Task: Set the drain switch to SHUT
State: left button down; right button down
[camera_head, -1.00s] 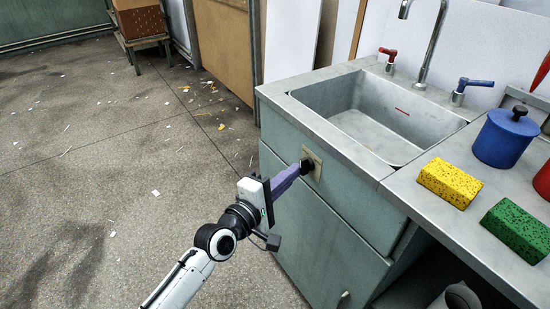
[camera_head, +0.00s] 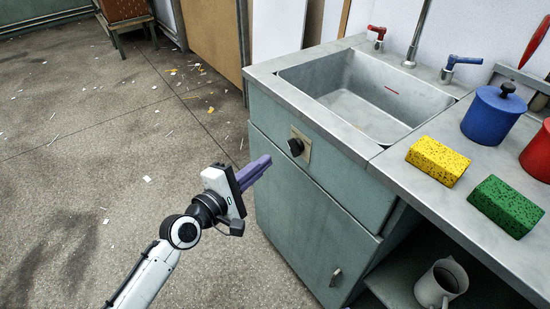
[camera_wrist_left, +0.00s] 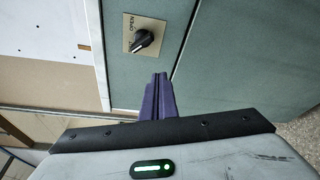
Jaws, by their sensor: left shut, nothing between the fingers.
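The drain switch is a black knob (camera_head: 296,147) on a beige plate (camera_head: 304,138) on the front of the grey-green sink cabinet. In the left wrist view the knob (camera_wrist_left: 144,40) sits slantwise on its plate, beside the word OPEN and a second, partly hidden label ending in T. Which label it points to is too small to tell surely. My left gripper (camera_head: 268,158) has purple fingers, shut and empty, apart from the knob, lower and to its left. The fingers also show below the plate in the left wrist view (camera_wrist_left: 160,80). My right gripper is not in view.
The sink basin (camera_head: 295,77) is above the switch. A yellow sponge (camera_head: 437,161), a green sponge (camera_head: 505,206) and a blue pot (camera_head: 493,115) stand on the counter. A grey jug (camera_head: 440,284) is on the lower shelf. The floor left of the cabinet is mostly open.

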pick_arm(q)
jog(key=v, duration=0.5)
jog(key=shift+a+r, duration=0.25)
jog(key=shift+r, duration=0.1)
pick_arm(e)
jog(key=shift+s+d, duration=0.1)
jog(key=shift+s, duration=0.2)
pick_arm(q)
jog(key=shift+p, duration=0.3)
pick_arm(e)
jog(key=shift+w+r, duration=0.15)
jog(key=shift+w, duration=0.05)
